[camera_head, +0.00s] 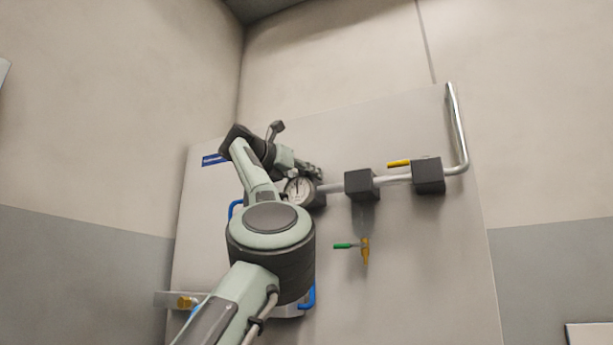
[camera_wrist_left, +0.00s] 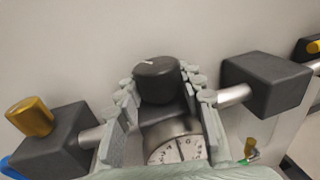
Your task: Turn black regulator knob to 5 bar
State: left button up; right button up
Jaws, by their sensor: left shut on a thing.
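The black regulator knob (camera_wrist_left: 157,84) stands upright between the fingers of my left gripper (camera_wrist_left: 160,92) in the left wrist view. The fingers are shut on its sides. A short white mark shows on the knob's top. Just below the knob is the round white pressure gauge (camera_wrist_left: 176,149), partly cut off by my gripper; its reading is too small to tell. In the head view the gauge (camera_head: 298,190) shows beside my left gripper (camera_head: 316,172), and the knob cannot be made out there. My right gripper is not in view.
A grey panel (camera_head: 420,270) carries a pipe with black blocks (camera_head: 361,185) and (camera_head: 428,175) to the right of the gauge. A yellow handle (camera_head: 399,163) and a green-handled brass valve (camera_head: 365,250) stick out. In the wrist view a brass knob (camera_wrist_left: 30,117) sits on a left block.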

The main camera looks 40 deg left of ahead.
pick_arm(q)
jog(key=shift+m+h, duration=0.4)
jog(key=shift+h, duration=0.2)
jog(key=o, duration=1.2)
jog(key=s, duration=1.2)
jog(key=shift+d, duration=0.3)
